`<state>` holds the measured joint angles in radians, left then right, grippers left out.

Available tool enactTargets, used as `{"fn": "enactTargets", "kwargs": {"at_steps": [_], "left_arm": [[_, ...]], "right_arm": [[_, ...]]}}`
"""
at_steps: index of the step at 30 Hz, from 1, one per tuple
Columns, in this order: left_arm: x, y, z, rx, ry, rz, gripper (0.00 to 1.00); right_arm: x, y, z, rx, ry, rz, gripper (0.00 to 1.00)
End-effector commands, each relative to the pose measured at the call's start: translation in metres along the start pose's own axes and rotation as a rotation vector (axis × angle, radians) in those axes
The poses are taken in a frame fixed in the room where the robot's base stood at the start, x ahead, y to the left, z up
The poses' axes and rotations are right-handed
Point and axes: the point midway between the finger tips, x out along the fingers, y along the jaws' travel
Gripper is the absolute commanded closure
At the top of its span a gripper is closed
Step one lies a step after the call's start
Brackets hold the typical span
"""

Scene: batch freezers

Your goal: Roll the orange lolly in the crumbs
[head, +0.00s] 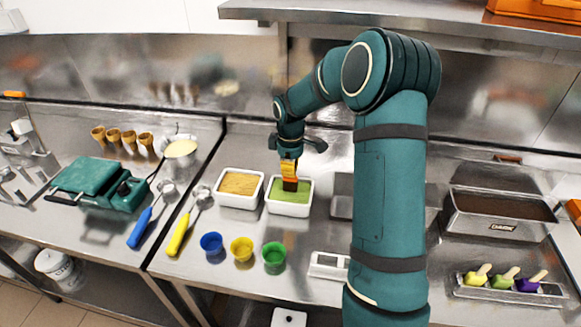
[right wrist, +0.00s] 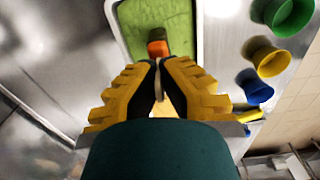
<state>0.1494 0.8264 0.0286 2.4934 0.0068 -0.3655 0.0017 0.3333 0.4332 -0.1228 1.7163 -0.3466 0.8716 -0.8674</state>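My right gripper (head: 289,163) is shut on the stick of the orange lolly (head: 290,184), which has an orange part and a dark brown part. The gripper's yellow fingers (right wrist: 158,78) and the lolly (right wrist: 157,42) also show in the right wrist view. The lolly hangs over the white tub of green crumbs (head: 303,209); I cannot tell whether it touches them. A white tub of tan crumbs (head: 239,202) stands just left of it. My left gripper is not in view.
Blue (head: 211,244), yellow (head: 242,249) and green (head: 274,254) cups stand in front of the tubs. A steel pan of brown coating (head: 499,215) and a rack of lollies (head: 508,291) are at right. A yellow-handled scoop (head: 181,235) lies left.

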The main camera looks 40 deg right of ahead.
Motion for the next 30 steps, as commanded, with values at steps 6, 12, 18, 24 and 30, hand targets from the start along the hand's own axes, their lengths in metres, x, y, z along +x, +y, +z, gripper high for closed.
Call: {"fn": "enactTargets", "kwargs": {"at_steps": [6,12,18,24,30], "left_arm": [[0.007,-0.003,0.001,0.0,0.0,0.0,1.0],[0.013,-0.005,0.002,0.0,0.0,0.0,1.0],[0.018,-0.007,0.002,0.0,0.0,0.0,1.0],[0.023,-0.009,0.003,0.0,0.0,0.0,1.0],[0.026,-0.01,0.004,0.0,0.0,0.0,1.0]], "right_arm": [[0.011,0.0,0.0,0.0,-0.001,-0.001,1.0],[0.02,0.0,0.0,0.0,-0.001,0.0,1.0],[0.029,0.0,0.0,0.001,0.0,0.0,1.0],[0.038,0.0,0.0,0.001,0.0,0.0,1.0],[0.043,0.0,0.001,0.001,0.0,0.0,1.0]]}}
